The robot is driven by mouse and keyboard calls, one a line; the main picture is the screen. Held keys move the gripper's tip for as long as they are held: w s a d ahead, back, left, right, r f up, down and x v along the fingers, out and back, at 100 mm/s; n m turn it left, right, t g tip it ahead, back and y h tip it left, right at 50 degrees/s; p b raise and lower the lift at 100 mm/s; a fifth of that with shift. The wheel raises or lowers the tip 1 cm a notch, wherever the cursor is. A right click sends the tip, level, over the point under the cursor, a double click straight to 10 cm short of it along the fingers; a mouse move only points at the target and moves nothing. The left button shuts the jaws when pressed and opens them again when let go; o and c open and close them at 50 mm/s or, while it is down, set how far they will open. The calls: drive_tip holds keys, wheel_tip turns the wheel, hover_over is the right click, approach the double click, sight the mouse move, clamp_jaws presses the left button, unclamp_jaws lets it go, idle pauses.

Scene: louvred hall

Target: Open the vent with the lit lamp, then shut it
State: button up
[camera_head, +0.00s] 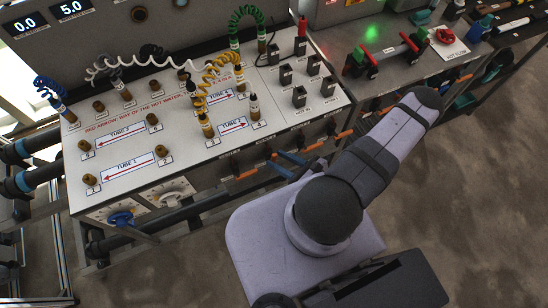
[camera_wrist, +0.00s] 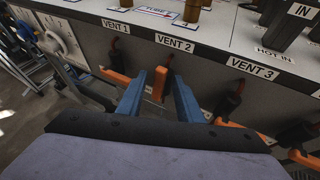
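The vents sit in a row on the front of the bench. In the wrist view the labels VENT 1 (camera_wrist: 116,27), VENT 2 (camera_wrist: 174,43) and VENT 3 (camera_wrist: 253,68) show. My gripper (camera_wrist: 160,86) is at the VENT 2 lever; its blue fingers stand either side of the orange lever (camera_wrist: 159,82), with gaps seeming to show. The VENT 1 orange lever (camera_wrist: 117,77) is to the left, the VENT 3 orange lever (camera_wrist: 223,122) to the right. In the head view my gripper (camera_head: 287,162) is at the bench front, partly hidden by my arm. I cannot make out a lit vent lamp.
The bench top (camera_head: 137,138) carries brass ports and coiled hoses, with black plugs at its right. A green light (camera_head: 372,32) glows on the station at the back right. A blue hand wheel (camera_head: 121,218) is low at the left. Floor at the right is clear.

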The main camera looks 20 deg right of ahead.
drive_tip(key=shift+w+a+f, duration=0.15)
drive_tip(key=shift+w, duration=0.15)
drive_tip(key=shift+w, duration=0.1)
drive_tip(key=shift+w+a+f, duration=0.1)
drive_tip(key=shift+w+f, duration=0.05)
drive_tip(key=shift+w, duration=0.05)
clamp_jaws()
idle(1.3)
